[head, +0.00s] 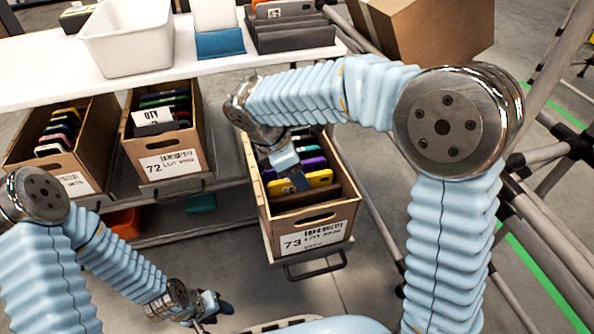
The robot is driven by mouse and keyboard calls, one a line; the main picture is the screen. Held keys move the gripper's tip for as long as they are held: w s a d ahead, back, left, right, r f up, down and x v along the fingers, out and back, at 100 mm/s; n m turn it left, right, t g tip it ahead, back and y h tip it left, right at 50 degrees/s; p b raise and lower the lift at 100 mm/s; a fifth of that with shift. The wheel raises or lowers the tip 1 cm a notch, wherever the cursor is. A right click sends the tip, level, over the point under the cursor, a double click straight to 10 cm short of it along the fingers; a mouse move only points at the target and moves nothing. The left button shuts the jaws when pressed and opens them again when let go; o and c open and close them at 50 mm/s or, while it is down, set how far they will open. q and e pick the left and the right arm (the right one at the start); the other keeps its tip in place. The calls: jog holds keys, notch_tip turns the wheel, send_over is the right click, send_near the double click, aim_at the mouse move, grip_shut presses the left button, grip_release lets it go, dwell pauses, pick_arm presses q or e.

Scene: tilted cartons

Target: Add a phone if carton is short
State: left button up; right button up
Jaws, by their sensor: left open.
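Carton 73 (318,212) sits tilted on a pulled-out shelf, labelled "73 LOT", with several upright phones inside, including a yellow phone (320,178) and a purple phone (313,164). My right gripper (298,181) points down into it among the phones; its fingertips are partly hidden, and I cannot tell whether it holds one. Carton 72 (170,166) holds several phones and a white "QTY" card (152,116). The left carton (70,178) holds several phones, its label partly covered by my arm. My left gripper (212,312) is open and low at the bottom, away from the cartons.
A white table (50,75) runs along the back with a white bin (130,42), a blue stand (220,43) and a dark rack (292,36). A large brown box (430,30) stands at back right. Metal rails frame the right side. An orange bin (124,222) sits below.

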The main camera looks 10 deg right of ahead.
jog(key=p+v, duration=0.3)
jog(key=v, duration=1.1)
jog(key=shift+d+p, duration=0.1)
jog(key=shift+p, duration=0.2)
notch_tip(320, 180, up, 7)
jog(key=p, duration=0.7)
jog(key=shift+p, duration=0.4)
jog(key=shift+f, duration=0.1)
